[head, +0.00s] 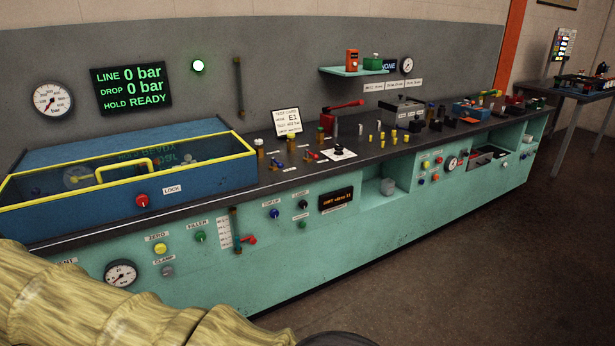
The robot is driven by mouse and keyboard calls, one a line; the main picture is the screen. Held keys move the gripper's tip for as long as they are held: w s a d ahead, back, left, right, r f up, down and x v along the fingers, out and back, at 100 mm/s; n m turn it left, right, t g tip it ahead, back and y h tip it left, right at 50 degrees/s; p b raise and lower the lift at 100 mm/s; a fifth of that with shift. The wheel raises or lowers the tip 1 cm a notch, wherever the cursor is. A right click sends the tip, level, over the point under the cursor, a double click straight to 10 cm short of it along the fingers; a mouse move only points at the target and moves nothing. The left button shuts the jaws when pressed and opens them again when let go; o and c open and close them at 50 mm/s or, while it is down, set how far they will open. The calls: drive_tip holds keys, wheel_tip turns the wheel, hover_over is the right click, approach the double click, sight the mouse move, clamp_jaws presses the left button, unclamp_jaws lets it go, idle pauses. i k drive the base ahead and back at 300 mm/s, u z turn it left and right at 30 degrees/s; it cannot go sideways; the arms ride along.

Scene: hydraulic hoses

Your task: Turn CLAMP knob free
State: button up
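The grey CLAMP knob (167,271) is on the teal front panel at the lower left, just under its label (163,259). It is small here, and I cannot read which way it is turned. A yellow ZERO knob (160,249) is just above it, and a green FILLER knob (200,236) is to its upper right. My gripper is not in view. A ribbed, yellowish shape, which may be part of my arm, fills the lower left below the knob and does not cover it.
A pressure gauge (121,273) is left of the knob. A blue box with a yellow-edged clear lid (125,165) sits on the bench above. A red lever (248,240) sticks out right of the knobs. The wall screen (131,89) reads LINE 0 bar, DROP 0 bar, HOLD READY. Floor (430,270) is open at right.

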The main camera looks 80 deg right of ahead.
sight(167, 271)
drive_tip(key=z, duration=0.85)
drive_tip(key=i, duration=0.35)
drive_tip(key=z, duration=0.2)
